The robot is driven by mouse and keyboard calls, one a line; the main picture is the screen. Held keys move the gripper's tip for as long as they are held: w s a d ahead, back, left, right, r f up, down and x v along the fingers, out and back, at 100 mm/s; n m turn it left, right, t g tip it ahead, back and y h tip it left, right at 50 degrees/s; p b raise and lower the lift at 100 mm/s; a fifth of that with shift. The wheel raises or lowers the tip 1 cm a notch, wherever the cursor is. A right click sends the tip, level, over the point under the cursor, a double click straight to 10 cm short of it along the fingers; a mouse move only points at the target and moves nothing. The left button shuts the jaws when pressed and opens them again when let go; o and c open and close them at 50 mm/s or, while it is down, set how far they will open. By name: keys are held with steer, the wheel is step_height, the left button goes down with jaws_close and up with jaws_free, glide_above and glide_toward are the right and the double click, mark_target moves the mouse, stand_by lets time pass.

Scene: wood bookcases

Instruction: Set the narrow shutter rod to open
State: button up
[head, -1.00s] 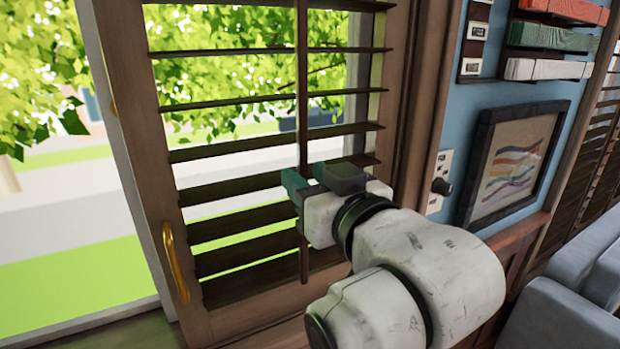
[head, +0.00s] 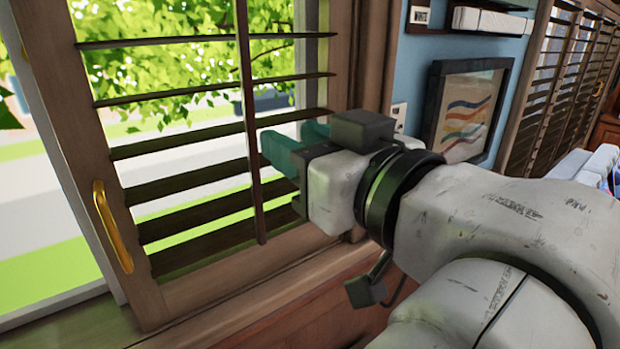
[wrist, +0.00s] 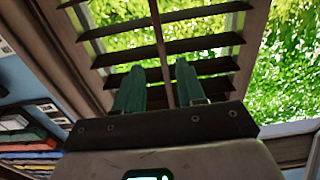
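The narrow shutter rod (head: 250,120) is a thin dark vertical bar in front of the brown shutter's slats (head: 190,187). Gaps between the slats show the greenery outside. My gripper (head: 285,140) is open, its two green fingers pointing at the shutter. In the head view the fingertips are just right of the rod's lower half. In the wrist view the rod (wrist: 162,45) runs up the gap between the parted fingers (wrist: 157,78). I cannot tell whether the tips reach past the rod; neither finger visibly grips it.
A gold handle (head: 112,226) is on the shutter frame's left side. The wooden sill (head: 230,300) runs below. A framed picture (head: 468,112) hangs on the blue wall at right, with a second slatted shutter (head: 560,75) beyond it.

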steer(key=shift+s+d+f+b, duration=0.1)
steer(key=shift+s+d+b, duration=0.2)
steer(key=shift+b, duration=0.5)
steer(key=shift+s+d+f+b, duration=0.1)
steer(key=shift+s+b, duration=0.25)
steer(key=shift+b, duration=0.45)
steer(key=shift+r, duration=0.15)
